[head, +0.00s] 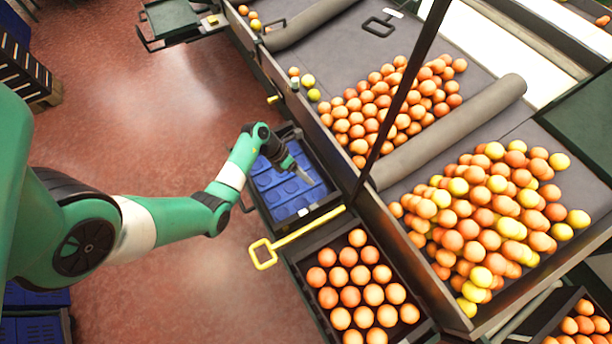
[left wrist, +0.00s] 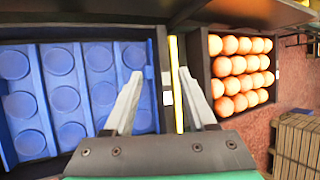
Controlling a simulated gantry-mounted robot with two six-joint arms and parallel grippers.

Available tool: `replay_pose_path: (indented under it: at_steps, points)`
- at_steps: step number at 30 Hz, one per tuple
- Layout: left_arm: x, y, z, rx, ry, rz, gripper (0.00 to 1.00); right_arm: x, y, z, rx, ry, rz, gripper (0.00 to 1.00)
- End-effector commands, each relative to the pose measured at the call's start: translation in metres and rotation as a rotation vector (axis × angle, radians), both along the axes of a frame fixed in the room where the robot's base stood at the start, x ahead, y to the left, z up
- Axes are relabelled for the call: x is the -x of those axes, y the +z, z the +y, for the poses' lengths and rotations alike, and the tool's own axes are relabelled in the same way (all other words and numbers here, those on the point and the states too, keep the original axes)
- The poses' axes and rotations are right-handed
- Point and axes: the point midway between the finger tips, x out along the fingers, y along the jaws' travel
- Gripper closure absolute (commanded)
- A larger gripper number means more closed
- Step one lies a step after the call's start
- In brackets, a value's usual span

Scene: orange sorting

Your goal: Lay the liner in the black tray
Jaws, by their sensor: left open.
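The blue liner (head: 275,192), with round cups, lies inside the black tray (head: 322,216) beside the conveyor. In the left wrist view the blue liner (left wrist: 98,58) fills most of the tray, with a raised seam or edge running down its left part. The black tray's wall (left wrist: 162,48) shows right of it. My left gripper (head: 304,178) is over the right part of the tray. My right gripper is not in view.
A yellow-handled bar (head: 300,234) lies between this tray and a black crate full of oranges (head: 360,290). Piles of oranges (head: 385,110) and mixed fruit (head: 490,220) sit on the grey conveyor (head: 420,160) to the right. Open red floor (head: 150,120) lies to the left.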

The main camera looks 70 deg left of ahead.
Motion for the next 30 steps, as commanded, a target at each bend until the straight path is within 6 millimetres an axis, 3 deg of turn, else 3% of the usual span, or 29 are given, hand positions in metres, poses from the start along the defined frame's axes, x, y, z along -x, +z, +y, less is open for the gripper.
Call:
replay_pose_path:
  at_steps: [6, 12, 17, 30]
  points:
    - [0.026, 0.05, 0.018, -0.003, 0.004, -0.003, 0.43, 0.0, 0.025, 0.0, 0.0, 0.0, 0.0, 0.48]
    - [0.046, 0.081, 0.031, -0.002, 0.003, -0.002, 0.43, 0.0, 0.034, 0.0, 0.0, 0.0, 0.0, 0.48]
    - [0.052, 0.089, 0.034, 0.0, 0.0, -0.001, 0.43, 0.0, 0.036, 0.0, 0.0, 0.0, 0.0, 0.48]
    - [0.052, 0.089, 0.034, 0.0, 0.0, 0.0, 0.43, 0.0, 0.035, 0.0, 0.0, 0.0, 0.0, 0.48]
